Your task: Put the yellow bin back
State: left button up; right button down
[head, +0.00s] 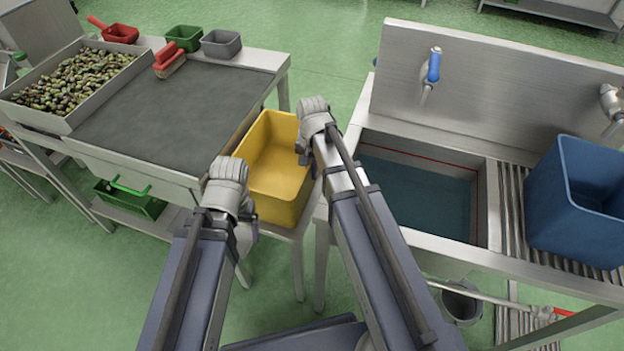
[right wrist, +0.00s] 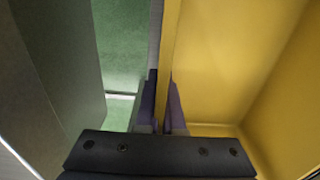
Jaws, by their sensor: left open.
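The yellow bin (head: 272,166) is an open, empty-looking tub between the dark-topped table and the sink. It appears to stand on a small metal stand (head: 284,232). My right gripper (head: 312,160) is at the bin's right wall; in the right wrist view its two fingers (right wrist: 162,108) lie close on either side of the yellow wall (right wrist: 166,55), shut on it. My left gripper (head: 232,190) is at the bin's near left side. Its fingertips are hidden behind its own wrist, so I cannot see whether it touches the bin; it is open.
On the left, the dark-topped table (head: 175,110) bears an olive tray (head: 72,118), a green tub (head: 184,38) and a grey tub (head: 221,43). On the right, the sink (head: 470,262) has a blue bin (head: 575,205) on its ribbed drainboard. A bucket (head: 461,302) stands below.

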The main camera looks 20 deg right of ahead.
pick_arm(q)
jog(key=shift+f, duration=0.55)
pick_arm(e)
jog(key=shift+f, duration=0.6)
pick_arm(q)
jog(key=shift+f, duration=0.1)
pick_arm(e)
jog(key=shift+f+b, duration=0.25)
jog(key=shift+b, duration=0.1)
jog(key=c, duration=1)
grip_release()
jog(key=shift+r, duration=0.1)
jog(key=shift+c, duration=0.2)
jog(key=shift+r, duration=0.1)
